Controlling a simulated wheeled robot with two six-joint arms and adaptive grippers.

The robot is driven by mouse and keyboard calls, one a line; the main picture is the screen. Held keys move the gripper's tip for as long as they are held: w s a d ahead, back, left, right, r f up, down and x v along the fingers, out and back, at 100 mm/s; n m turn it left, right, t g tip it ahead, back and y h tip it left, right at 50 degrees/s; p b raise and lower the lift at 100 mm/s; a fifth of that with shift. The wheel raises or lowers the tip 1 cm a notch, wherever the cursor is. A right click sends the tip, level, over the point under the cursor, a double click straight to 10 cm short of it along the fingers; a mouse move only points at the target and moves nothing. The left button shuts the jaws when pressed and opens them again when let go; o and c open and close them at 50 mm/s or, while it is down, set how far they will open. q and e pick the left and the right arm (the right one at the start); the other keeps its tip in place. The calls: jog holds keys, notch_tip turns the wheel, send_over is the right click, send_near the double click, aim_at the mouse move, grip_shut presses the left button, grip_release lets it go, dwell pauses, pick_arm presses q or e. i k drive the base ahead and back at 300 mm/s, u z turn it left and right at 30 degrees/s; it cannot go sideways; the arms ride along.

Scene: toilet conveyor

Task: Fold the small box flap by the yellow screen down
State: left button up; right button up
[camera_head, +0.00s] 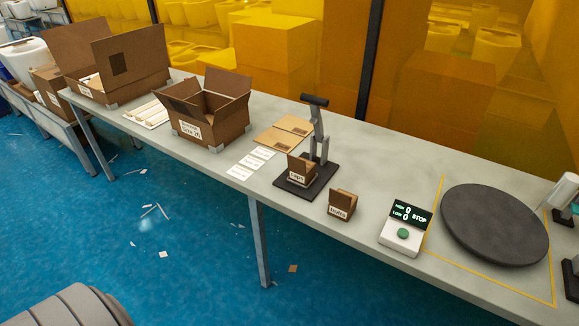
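The small open cardboard box (207,128) with a white label on its front stands on the grey table, left of the middle. Its flap by the yellow screen (227,82) stands up at the back. Other flaps at the left and right of the opening are also raised, so the box is open at the top. The yellow see-through screen (345,60) runs behind the table. The inside of the box is mostly hidden by its walls and flaps. Neither of my grippers is in view.
A larger open box (125,68) stands farther left, with white strips (148,114) between. Right of the small box lie flat cardboard sheets (283,133), white labels (251,162), a black press stand (306,180), a display (404,232) and a dark round plate (494,224).

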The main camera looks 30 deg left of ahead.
aim_at(298, 164)
jog(key=u, duration=0.95)
jog(key=k, duration=1.2)
jog(key=u, duration=1.15)
jog(key=i, duration=1.7)
jog(key=z, duration=1.45)
jog(key=i, duration=0.6)
jog(key=z, duration=0.65)
